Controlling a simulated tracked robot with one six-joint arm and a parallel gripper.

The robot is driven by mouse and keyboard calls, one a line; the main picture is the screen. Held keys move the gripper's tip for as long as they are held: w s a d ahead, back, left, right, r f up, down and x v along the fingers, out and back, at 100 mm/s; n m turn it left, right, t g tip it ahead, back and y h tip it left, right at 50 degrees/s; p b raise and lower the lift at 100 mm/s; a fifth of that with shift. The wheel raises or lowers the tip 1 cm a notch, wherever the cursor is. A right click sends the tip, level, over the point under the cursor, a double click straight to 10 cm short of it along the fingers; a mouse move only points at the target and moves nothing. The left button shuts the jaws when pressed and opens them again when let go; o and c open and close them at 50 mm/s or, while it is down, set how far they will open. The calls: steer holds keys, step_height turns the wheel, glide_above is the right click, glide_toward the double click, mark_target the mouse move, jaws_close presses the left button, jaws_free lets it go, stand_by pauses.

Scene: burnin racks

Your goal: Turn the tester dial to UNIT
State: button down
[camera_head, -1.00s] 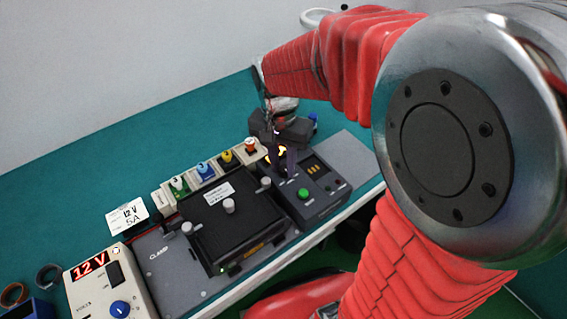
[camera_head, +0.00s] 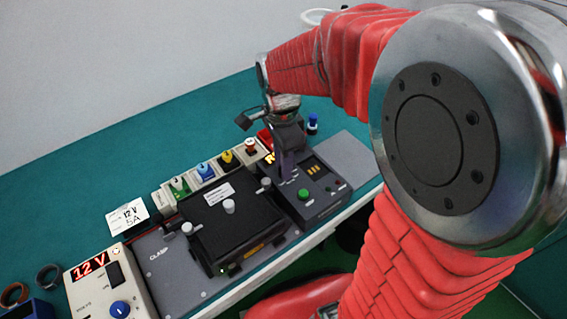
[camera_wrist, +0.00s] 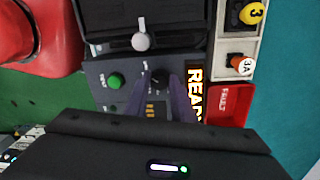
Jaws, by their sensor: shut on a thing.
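The tester (camera_head: 330,190) is a dark grey box with a green button (camera_head: 306,194) and a sloped panel, on the right of the bench plate. Its black dial (camera_wrist: 160,76) shows in the wrist view between my two purple fingertips, beside the green button, which also shows there (camera_wrist: 116,81). My gripper (camera_wrist: 160,80) points down at the tester and is shut on the dial. In the head view my gripper (camera_head: 287,178) hides the dial. The dial's markings are too small and covered to read.
A black clamp fixture (camera_head: 235,220) stands just left of the tester. A lit READY display (camera_wrist: 195,92) and a red FAULT bin (camera_wrist: 229,105) lie beside my fingers. Coloured numbered plugs (camera_head: 203,170) line the back. A 12 V supply (camera_head: 105,285) stands front left.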

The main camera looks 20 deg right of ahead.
steer(key=shift+w, duration=0.1)
stand_by(0.4)
steer(key=c, duration=1.5)
jaws_free()
steer(key=shift+r, duration=0.1)
steer(key=r, duration=1.3)
steer(key=shift+w+r, duration=0.25)
steer(key=shift+r, duration=0.05)
